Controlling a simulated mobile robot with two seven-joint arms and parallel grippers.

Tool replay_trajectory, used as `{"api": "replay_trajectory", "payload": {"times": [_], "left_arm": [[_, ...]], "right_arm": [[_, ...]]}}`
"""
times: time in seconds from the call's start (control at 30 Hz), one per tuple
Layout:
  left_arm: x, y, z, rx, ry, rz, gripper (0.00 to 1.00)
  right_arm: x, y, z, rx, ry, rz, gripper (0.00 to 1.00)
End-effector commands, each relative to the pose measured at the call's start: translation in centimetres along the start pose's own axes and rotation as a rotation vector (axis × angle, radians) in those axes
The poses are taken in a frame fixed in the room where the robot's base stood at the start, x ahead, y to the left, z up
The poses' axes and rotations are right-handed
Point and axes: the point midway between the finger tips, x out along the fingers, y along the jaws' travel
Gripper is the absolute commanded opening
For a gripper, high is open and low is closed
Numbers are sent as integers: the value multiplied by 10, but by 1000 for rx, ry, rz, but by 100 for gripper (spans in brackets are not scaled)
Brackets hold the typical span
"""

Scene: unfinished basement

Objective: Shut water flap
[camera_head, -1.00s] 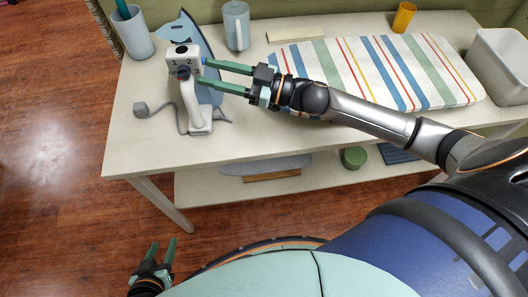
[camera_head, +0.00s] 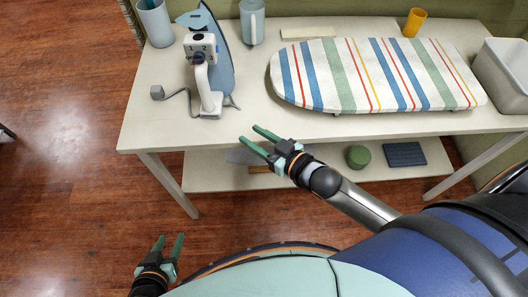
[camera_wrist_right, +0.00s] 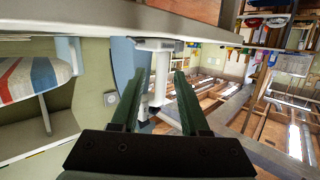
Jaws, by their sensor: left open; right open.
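An iron with a white body (camera_head: 204,75) and a blue soleplate (camera_head: 222,55) stands upright at the table's left side. A small light-blue piece (camera_head: 191,19), seemingly the water flap, juts out to the left near its top; whether it is fully open I cannot tell. My right gripper (camera_head: 256,137) is open and empty near the table's front edge, to the right of and nearer than the iron, apart from it. My left gripper (camera_head: 168,243) is open and empty, low in front of the table.
A striped ironing board (camera_head: 375,75) fills the table's middle and right. A blue-grey cup (camera_head: 155,22), a jug (camera_head: 252,22), an orange cup (camera_head: 414,22) and a grey bin (camera_head: 505,75) stand along the back and sides. The iron's cord lies to its left.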

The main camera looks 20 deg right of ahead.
Motion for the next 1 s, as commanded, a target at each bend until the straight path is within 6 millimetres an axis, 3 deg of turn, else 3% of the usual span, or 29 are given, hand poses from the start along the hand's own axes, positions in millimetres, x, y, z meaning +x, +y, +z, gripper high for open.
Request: {"api": "replay_trajectory", "payload": {"times": [0.23, 0.87, 1.0], "left_arm": [[-1, 0, -2, 0, 0, 0, 48], [-2, 0, -2, 0, 0, 0, 48], [-1, -1, 0, -1, 0, -3, 48]], "right_arm": [[-13, -1, 24, 21, -72, 43, 45], [-15, -2, 29, 23, -88, 51, 45], [-21, -3, 40, 34, -117, 65, 45]]}}
